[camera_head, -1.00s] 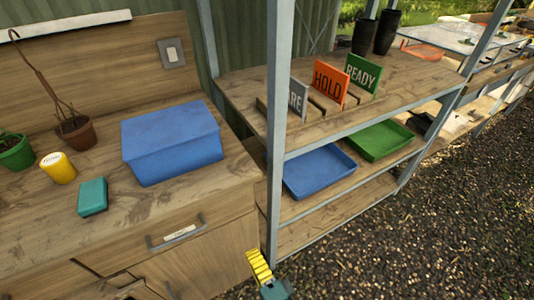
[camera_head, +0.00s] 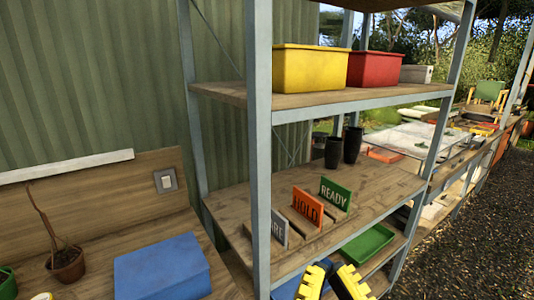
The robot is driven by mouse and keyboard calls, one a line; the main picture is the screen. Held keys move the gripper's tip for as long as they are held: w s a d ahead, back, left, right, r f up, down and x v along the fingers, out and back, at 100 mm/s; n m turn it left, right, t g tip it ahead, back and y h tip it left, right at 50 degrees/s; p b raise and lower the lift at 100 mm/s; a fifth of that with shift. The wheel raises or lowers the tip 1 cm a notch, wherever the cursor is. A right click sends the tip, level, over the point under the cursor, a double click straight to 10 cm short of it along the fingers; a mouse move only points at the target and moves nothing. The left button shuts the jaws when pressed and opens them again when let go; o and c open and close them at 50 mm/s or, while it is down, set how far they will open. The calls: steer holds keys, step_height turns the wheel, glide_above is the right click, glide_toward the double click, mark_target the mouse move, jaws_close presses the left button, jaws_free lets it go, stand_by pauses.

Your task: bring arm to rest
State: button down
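My gripper (camera_head: 332,280) shows at the bottom edge of the head view, with two yellow ridged fingers spread apart. I see nothing held between them in the part that shows. It is in front of the shelf unit (camera_head: 260,150), near the lower shelves in the picture. The rest of my arm is below the frame.
The middle shelf holds a green READY sign (camera_head: 335,193), an orange HOLD sign (camera_head: 307,207), a grey sign (camera_head: 279,229) and black pots (camera_head: 352,145). Yellow (camera_head: 310,68) and red (camera_head: 375,69) bins stand above. A green tray (camera_head: 368,243) sits below. A blue box (camera_head: 162,270) is left.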

step_height(320, 180, up, 38)
steer(key=p, duration=3.8)
steer(key=shift+d+f+h, duration=0.2)
steer(key=shift+d+h, duration=0.2)
